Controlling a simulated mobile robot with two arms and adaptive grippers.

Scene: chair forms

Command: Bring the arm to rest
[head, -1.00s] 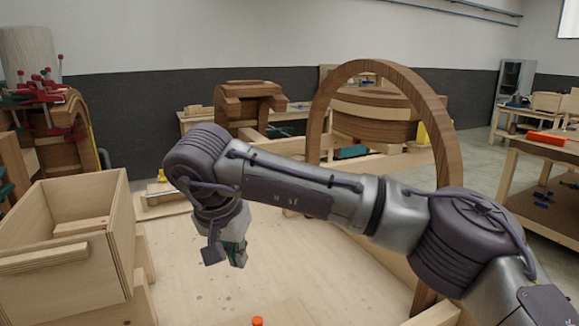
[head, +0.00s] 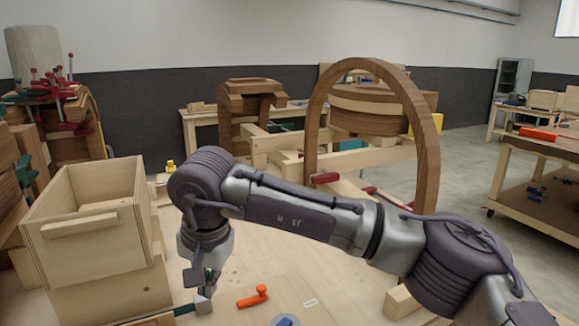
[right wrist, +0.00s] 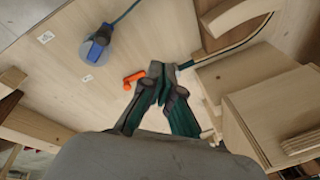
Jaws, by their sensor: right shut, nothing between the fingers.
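My right arm reaches across the head view from the lower right. Its gripper (head: 205,287) points down over the light wooden bench top (head: 240,265), near the wooden box. In the right wrist view the same gripper (right wrist: 156,70) has its fingers together, with nothing between them. An orange tool (right wrist: 133,79) lies on the bench just beside the fingertips in that picture, apart from the grip; it also shows in the head view (head: 253,297). My left gripper is not in view.
An open plywood box (head: 85,240) stands left of the gripper. A curved wooden arch (head: 428,150) rises behind the arm. A blue round item (right wrist: 97,50) with a cable lies on the bench. Clamps and wooden forms stand at the back left.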

